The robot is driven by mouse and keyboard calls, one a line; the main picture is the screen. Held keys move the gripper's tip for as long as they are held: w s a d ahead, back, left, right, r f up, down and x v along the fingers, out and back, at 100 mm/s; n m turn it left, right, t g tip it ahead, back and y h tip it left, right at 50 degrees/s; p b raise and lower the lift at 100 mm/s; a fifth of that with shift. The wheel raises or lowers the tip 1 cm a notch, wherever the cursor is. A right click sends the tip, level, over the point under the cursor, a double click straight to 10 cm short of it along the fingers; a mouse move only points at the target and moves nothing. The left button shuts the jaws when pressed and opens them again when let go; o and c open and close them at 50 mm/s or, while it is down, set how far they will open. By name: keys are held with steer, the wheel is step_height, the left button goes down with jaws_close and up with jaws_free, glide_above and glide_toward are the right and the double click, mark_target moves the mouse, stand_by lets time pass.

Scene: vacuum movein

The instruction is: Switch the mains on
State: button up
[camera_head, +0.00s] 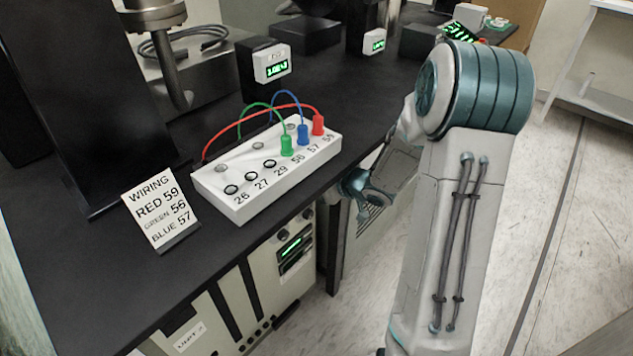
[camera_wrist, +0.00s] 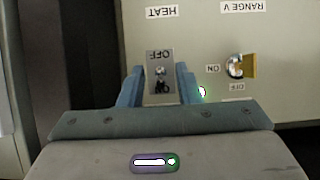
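In the wrist view, a small toggle switch (camera_wrist: 160,75) sits on a grey plate marked OFF, under an upside-down HEAT label. My gripper (camera_wrist: 158,84) faces it, open, with one blue finger on each side of the plate. I cannot tell whether the fingers touch the panel. A second switch (camera_wrist: 236,66) with a brass-coloured piece beside it is to the right, marked ON and OFF, near a RANGE V label. I see no readable mains label. In the head view my gripper (camera_head: 365,188) is partly hidden by my arm, near the bench's front edge.
The cream front panel (camera_head: 262,285) with green-lit displays is below the black bench. A white socket box (camera_head: 255,195) with red, green and blue leads and a wiring card (camera_head: 160,208) stand on the bench. The floor at right is clear. A glowing lamp (camera_wrist: 201,91) is beside the right finger.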

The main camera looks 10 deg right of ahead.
steer(key=p+v, duration=0.4)
steer(key=v, duration=0.9)
steer(key=shift+s+d+r, duration=0.2)
steer(key=shift+s, duration=0.1)
